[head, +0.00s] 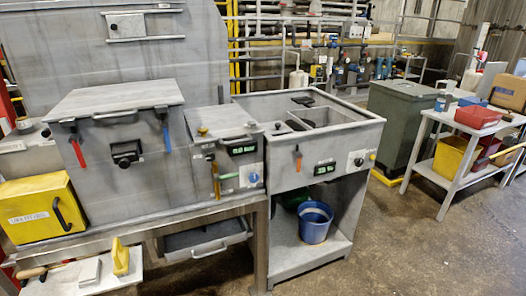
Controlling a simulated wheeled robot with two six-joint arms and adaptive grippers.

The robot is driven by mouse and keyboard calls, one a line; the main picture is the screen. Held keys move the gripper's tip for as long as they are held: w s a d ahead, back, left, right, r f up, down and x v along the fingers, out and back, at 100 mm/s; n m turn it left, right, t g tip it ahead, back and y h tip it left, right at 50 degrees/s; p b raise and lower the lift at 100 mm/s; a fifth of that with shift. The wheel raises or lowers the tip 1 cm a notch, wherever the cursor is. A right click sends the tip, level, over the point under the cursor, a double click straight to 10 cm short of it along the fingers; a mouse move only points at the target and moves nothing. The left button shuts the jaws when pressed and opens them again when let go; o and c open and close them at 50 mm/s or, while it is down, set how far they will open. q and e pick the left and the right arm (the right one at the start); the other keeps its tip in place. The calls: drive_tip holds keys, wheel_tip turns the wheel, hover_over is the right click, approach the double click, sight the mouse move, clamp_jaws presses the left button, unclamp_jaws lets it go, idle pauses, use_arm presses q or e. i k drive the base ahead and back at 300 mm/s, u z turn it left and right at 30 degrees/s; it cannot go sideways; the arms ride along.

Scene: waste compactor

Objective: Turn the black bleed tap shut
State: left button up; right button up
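Several taps and handles show on the grey metal machine in the head view, and I cannot tell for certain which is the black bleed tap. A dark, blocky fitting (125,154) sits on the front of the left cabinet, between a red lever (77,152) and a blue lever (166,136). Whether any tap is open or shut is too small to tell. Neither of my grippers is in view.
The right unit has an orange lever (298,158) and a dial panel (357,161). A yellow box (42,208) stands at the left. A blue bucket (315,222) is on the lower shelf. A white table (459,123) stands right; the floor before it is clear.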

sight(209, 157)
drive_tip(key=z, duration=0.5)
drive_tip(key=i, duration=1)
drive_tip(key=z, duration=0.05)
